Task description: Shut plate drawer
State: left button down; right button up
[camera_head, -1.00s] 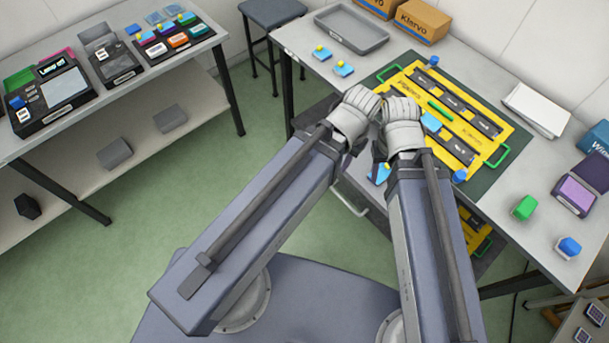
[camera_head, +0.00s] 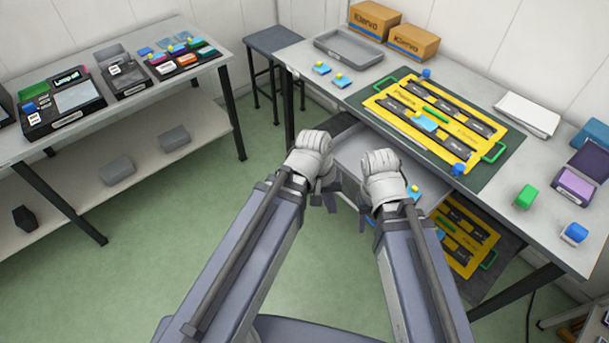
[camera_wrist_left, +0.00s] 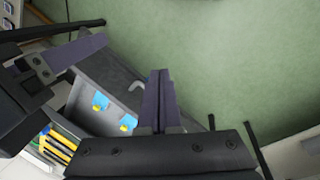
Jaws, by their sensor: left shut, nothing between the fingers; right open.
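The plate drawer (camera_head: 352,153) is a grey tray pulled out from under the right-hand table. It is open, and my arms hide part of it in the head view. In the left wrist view the drawer (camera_wrist_left: 92,122) holds two light-blue plates (camera_wrist_left: 100,101) with yellow knobs; a pale handle (camera_wrist_left: 135,86) shows at its front edge. My left gripper (camera_head: 324,200) is shut and empty, in front of the drawer; its fingers (camera_wrist_left: 157,75) show beside the drawer front in the wrist view. My right gripper (camera_head: 362,218) is open and empty, to the right, over or near the drawer.
The table (camera_head: 395,66) above carries a yellow frame (camera_head: 440,110), a grey tray (camera_head: 349,46) and blue plates. More yellow frames (camera_head: 466,238) sit low, right of the drawer. A stool (camera_head: 272,42) stands behind. Green floor (camera_head: 190,215) is free at the left.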

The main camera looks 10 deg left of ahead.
pick_arm(q)
jog(key=w+a+f+n+t+h+b, duration=0.2)
jog(key=w+f+n+t+h+b, duration=0.15)
jog(key=f+n+b, duration=0.45)
jog(key=w+a+f+n+t+h+b, duration=0.25)
jog(key=w+f+n+b, duration=0.2)
jog(key=b, duration=0.75)
jog(key=w+a+f+n+t+h+b, duration=0.1)
jog(key=w+a+f+n+t+b, duration=0.2)
jog(key=a+n+b, duration=0.45)
jog(key=w+a+f+n+t+h+b, duration=0.1)
jog(key=w+a+n+t+b, duration=0.2)
jog(key=a+n+t+b, duration=0.5)
jog(key=w+d+m+g, duration=0.1)
jog(key=w+d+g, duration=0.1)
jog(key=w+d, duration=0.5)
jog(key=w, duration=0.4)
jog(key=shift+w+d+r, duration=0.15)
jog(key=shift+d+r, duration=0.1)
jog(key=shift+r, duration=0.05)
